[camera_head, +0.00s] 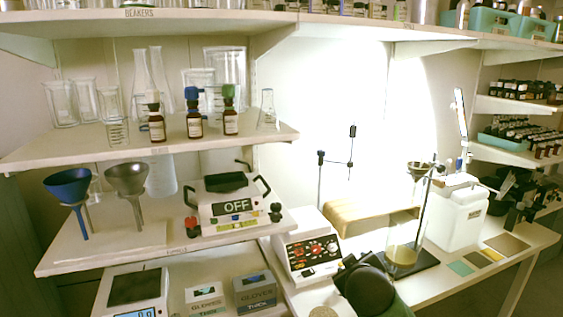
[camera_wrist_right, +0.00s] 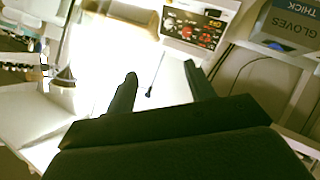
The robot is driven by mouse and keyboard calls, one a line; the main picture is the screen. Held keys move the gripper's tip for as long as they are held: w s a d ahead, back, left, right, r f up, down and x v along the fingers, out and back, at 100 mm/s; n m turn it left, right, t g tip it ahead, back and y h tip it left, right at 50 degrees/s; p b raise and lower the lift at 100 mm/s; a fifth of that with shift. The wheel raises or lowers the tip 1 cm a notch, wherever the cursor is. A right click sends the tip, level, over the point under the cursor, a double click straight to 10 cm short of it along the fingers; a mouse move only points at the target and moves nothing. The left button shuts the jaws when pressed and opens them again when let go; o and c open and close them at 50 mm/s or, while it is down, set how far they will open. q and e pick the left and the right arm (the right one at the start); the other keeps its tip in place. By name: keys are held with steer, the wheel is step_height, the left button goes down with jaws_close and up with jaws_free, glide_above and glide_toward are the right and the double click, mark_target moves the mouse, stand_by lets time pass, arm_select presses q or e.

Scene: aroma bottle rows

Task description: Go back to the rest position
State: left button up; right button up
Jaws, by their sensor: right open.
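My right gripper (camera_wrist_right: 160,75) shows in the right wrist view with its two dark fingers apart and nothing between them. In the head view my dark right wrist (camera_head: 368,287) comes in at the bottom, in front of the bench and to the right of the control box; its fingers are hard to make out there. My left gripper is not in view. Three brown bottles stand in a row on the upper left shelf: one with a dark cap (camera_head: 156,125), one with a blue cap (camera_head: 194,118) and one with a green cap (camera_head: 230,115).
A white control box (camera_head: 308,250) stands close to the left of my right wrist. A beaker on a stand (camera_head: 402,252) and a white container (camera_head: 458,215) are to the right. Glove boxes (camera_head: 254,292) and a scale (camera_head: 135,290) sit low on the left.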

steer(key=s+a+f+m+g+y, duration=0.1)
steer(key=s+f+g, duration=0.2)
steer(key=s+f, duration=0.7)
steer(key=s+a+f+m+g+y, duration=0.1)
steer(key=s+f+g, duration=0.3)
steer(key=s+f, duration=0.7)
steer(key=s+a+f+m+g+y+p, duration=0.1)
steer(key=s+a+f+g, duration=0.1)
steer(key=s+f, duration=0.8)
steer(key=s+g, duration=0.1)
steer(key=s, duration=0.5)
steer(key=shift+s+f+m, duration=0.2)
steer(key=shift+s+m, duration=0.2)
